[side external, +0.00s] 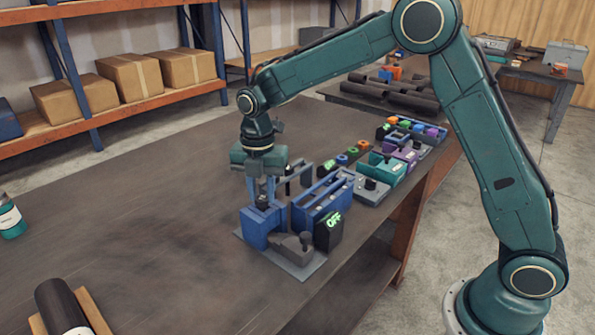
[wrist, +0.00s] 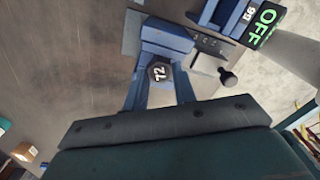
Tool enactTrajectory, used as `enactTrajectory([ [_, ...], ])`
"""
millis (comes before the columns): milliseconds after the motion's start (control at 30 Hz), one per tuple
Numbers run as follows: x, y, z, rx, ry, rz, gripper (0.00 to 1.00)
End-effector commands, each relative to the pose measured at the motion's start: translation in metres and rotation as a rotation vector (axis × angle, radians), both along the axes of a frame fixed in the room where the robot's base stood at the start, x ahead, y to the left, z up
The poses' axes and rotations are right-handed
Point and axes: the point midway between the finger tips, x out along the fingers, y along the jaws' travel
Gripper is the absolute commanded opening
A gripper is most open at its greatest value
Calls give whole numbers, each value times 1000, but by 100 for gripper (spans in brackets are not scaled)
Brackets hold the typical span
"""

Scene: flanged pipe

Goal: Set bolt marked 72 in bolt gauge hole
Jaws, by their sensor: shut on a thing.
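The bolt marked 72 (wrist: 160,73) shows its dark hex head between my fingers in the wrist view. My gripper (side external: 263,202) points down and is shut on this bolt. It is right over a blue block (side external: 258,232), which looks like the bolt gauge and also shows in the wrist view (wrist: 166,38). The bolt's shank and the gauge hole are hidden, so I cannot tell whether the shank is in the hole. A black panel (side external: 329,228) beside the block reads OFF in green; it also shows in the wrist view (wrist: 265,22).
A grey lever with a dark knob (side external: 304,240) sits at the front of the gauge's grey plate. A blue rack (side external: 322,200) stands just right of my gripper. Teal (side external: 380,168) and purple fixtures line the table's right edge. The table's left side is mostly clear.

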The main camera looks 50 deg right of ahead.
Motion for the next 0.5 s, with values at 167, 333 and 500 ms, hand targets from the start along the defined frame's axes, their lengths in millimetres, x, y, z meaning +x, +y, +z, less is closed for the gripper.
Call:
enactTrajectory([
  [167, 0, 0, -3, 0, 0, 0, 0],
  [333, 0, 0, -5, 0, 1, 0, 0],
  [500, 0, 0, -6, 0, 0, 0, 0],
])
